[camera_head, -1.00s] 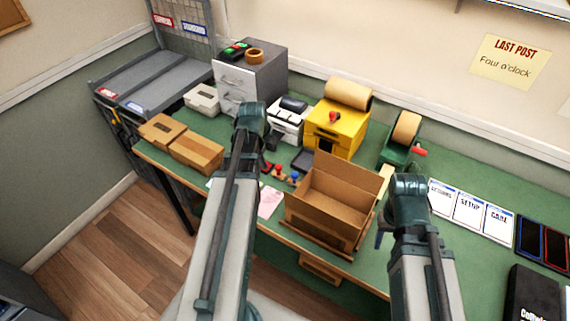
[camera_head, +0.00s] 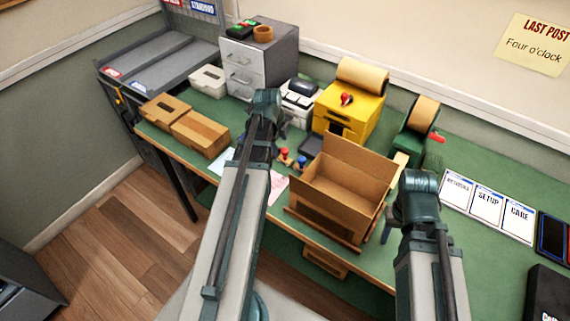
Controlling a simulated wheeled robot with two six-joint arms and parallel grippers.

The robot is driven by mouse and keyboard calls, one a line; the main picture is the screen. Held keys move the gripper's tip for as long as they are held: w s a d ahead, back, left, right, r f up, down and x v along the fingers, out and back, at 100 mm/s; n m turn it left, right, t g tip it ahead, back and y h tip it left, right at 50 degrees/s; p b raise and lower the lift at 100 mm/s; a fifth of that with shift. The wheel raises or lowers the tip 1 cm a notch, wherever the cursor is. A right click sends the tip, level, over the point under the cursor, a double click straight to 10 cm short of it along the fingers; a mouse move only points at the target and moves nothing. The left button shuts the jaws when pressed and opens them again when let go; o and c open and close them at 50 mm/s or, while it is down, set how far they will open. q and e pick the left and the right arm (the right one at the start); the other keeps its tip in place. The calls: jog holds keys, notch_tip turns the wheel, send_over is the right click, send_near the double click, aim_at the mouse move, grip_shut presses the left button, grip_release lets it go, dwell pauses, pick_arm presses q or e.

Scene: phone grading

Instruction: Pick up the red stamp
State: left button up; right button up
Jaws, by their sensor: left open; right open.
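The red stamp (camera_head: 285,153) stands on the green bench, just left of a blue-topped stamp (camera_head: 301,160). My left gripper (camera_head: 281,131) is mostly hidden behind its own wrist; the part that shows is dark, and it is open. In the picture it lies just above the red stamp, apart from it. My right gripper (camera_head: 387,230) is open and empty beside the right side of the open cardboard box, partly hidden by its wrist.
The open cardboard box (camera_head: 338,190) stands right of the stamps. A dark pad (camera_head: 312,146) lies behind them. Pink paper (camera_head: 277,188) lies in front. A yellow dispenser (camera_head: 348,113) and white printer (camera_head: 300,98) stand behind.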

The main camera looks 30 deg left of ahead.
aim_at(284, 150)
pick_arm(q)
jog(key=shift+w+d+b+x, duration=0.15)
jog(key=shift+w+b+x, duration=0.05)
jog(key=shift+b+x, duration=1.5)
jog(key=shift+w+d+b+x, duration=0.1)
jog(key=shift+w+b+x, duration=0.1)
jog(key=shift+b+x, duration=1.45)
pick_arm(e)
jog(key=shift+f+p, duration=0.4)
jog(key=shift+f, duration=3)
pick_arm(q)
jog(key=shift+w+f, duration=0.1)
pick_arm(e)
jog(key=shift+r, duration=0.1)
pick_arm(q)
grip_shut()
